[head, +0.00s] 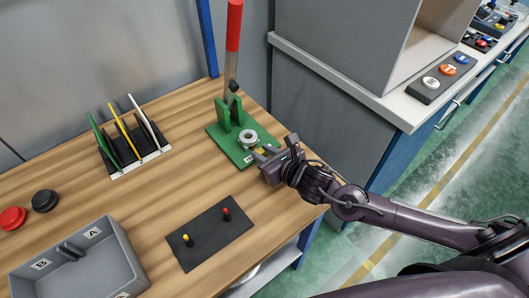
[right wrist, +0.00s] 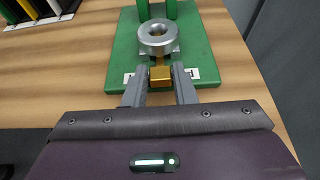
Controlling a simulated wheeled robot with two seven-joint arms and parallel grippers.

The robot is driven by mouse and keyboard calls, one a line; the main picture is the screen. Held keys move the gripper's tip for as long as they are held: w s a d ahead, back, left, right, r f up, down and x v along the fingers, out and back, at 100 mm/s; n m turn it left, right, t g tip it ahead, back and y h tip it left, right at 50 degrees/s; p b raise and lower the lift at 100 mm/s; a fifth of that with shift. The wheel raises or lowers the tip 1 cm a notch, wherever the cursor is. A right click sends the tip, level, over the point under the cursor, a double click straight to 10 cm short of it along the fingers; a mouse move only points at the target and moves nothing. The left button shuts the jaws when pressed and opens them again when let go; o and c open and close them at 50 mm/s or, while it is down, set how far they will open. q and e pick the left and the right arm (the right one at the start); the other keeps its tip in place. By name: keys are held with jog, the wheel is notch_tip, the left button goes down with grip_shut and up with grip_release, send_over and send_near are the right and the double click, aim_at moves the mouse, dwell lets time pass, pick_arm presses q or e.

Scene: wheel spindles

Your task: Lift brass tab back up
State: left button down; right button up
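The brass tab (right wrist: 161,76) is a small gold block at the front of the green fixture (right wrist: 195,45). A narrow brass strip runs from it towards a silver ring-shaped part (right wrist: 158,38) on the fixture. In the head view the right gripper (head: 263,153) reaches in from the right at the fixture's front edge, and the tab is partly hidden by the fingers. My left gripper is not in view.
A tall lever with a red handle (head: 233,28) rises behind the fixture. A black plate (head: 208,235) with two small pegs lies in front. A rack (head: 133,160), a grey bin (head: 120,262) and red and black knobs stand left. A grey cabinet is close on the right.

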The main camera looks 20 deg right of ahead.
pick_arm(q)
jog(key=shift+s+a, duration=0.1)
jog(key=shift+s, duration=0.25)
pick_arm(e)
grip_shut()
jog(key=shift+w+r, duration=0.1)
jog(key=shift+r, duration=0.55)
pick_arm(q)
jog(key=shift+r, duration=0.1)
pick_arm(e)
jog(key=o, duration=0.5)
grip_release()
jog(key=shift+s+d+r, duration=0.1)
jog(key=shift+s+d, duration=0.15)
jog(key=shift+s, duration=0.3)
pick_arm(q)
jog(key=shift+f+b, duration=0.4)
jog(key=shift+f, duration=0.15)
pick_arm(e)
jog(key=shift+v, duration=3.4)
jog(key=shift+r, duration=0.15)
